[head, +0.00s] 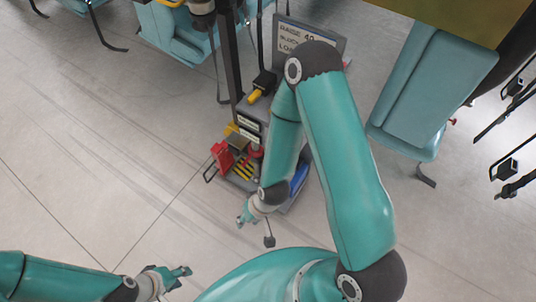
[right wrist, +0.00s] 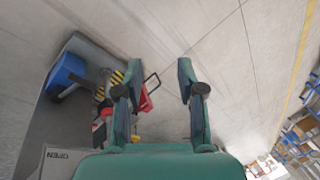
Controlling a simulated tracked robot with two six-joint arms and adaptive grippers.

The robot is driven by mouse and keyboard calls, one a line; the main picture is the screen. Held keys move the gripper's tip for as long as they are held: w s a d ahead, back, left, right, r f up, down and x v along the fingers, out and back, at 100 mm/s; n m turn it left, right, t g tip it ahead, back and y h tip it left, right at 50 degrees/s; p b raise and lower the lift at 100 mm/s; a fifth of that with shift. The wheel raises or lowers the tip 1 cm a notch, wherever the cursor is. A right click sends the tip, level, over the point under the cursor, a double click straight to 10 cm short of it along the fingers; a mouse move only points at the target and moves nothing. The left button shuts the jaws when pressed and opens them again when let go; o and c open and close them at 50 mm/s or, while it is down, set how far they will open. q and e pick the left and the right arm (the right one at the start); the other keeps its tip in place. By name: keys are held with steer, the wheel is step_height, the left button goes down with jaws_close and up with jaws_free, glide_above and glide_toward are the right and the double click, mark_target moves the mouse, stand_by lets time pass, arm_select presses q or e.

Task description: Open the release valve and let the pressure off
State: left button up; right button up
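A grey equipment stand (head: 292,200) holds the controls in the head view. A red part with a dark wire handle (head: 221,156) sits at its left edge, beside yellow-black stripes; it shows in the right wrist view (right wrist: 146,101) too. Another red part (head: 256,155) is partly hidden by my right arm. I cannot tell which is the release valve. My right gripper (head: 244,214) is just in front of the stand. In the right wrist view its fingers (right wrist: 160,78) are apart, with nothing held. My left gripper (head: 183,274) is low at left, away from the stand; its opening is unclear.
A label reading OPEN (right wrist: 58,157) and a blue part (right wrist: 66,72) are on the stand. A yellow handle (head: 256,95) and sign board (head: 297,36) stand further back. Teal seats (head: 420,85) are behind, left and right. The floor at left is clear.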

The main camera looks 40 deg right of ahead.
steer(key=w+d+f+m+t+h+b, duration=0.1)
steer(key=w+d+m+t+h+b, duration=0.2)
steer(key=w+m+t+h+b, duration=0.95)
steer(key=s+d+r+m+g+h+b, duration=0.35)
steer(key=s+g+b, duration=0.2)
steer(key=b, duration=1.35)
steer(key=w+d+f+y+b, duration=0.1)
steer(key=w+d+f+b, duration=0.3)
steer(key=w+d, duration=0.6)
steer(key=shift+d+f+m+t, duration=0.2)
steer(key=shift+d+m+t, duration=0.1)
steer(key=shift+d, duration=0.65)
steer(key=shift+s, duration=0.1)
